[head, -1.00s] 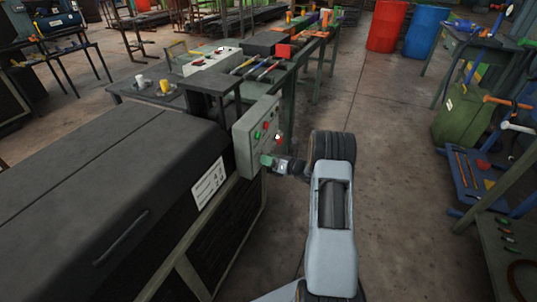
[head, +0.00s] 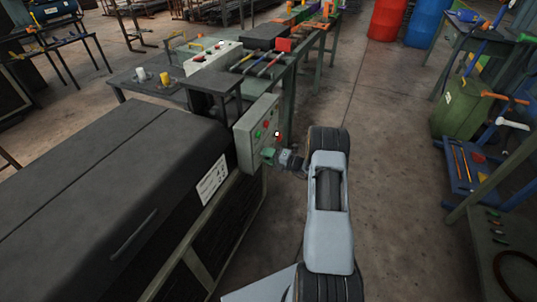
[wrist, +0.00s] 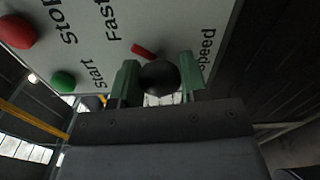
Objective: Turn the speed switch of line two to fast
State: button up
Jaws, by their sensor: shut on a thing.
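The grey control box (head: 259,118) stands at the front corner of the dark machine, with red and green buttons on its face. My gripper (head: 268,155) is at the lower part of this face. In the wrist view, my gripper's green fingers (wrist: 158,80) are shut on a round black knob (wrist: 158,77), one on each side. A short red bar (wrist: 142,50) shows beside the knob, its outer end near the word "Fast". The words "Stop", "Start" and "Speed" also show. The lettering behind the knob is partly hidden.
The dark machine (head: 110,190) fills the left, with a white label (head: 212,180) too small to read. Another control box (head: 212,55) sits on a table behind. Red (head: 388,18) and blue (head: 425,22) barrels stand far off.

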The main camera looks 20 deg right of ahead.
jog(key=shift+m, duration=0.9)
jog(key=o, duration=0.9)
jog(key=v, duration=1.4)
jog(key=shift+p, duration=0.35)
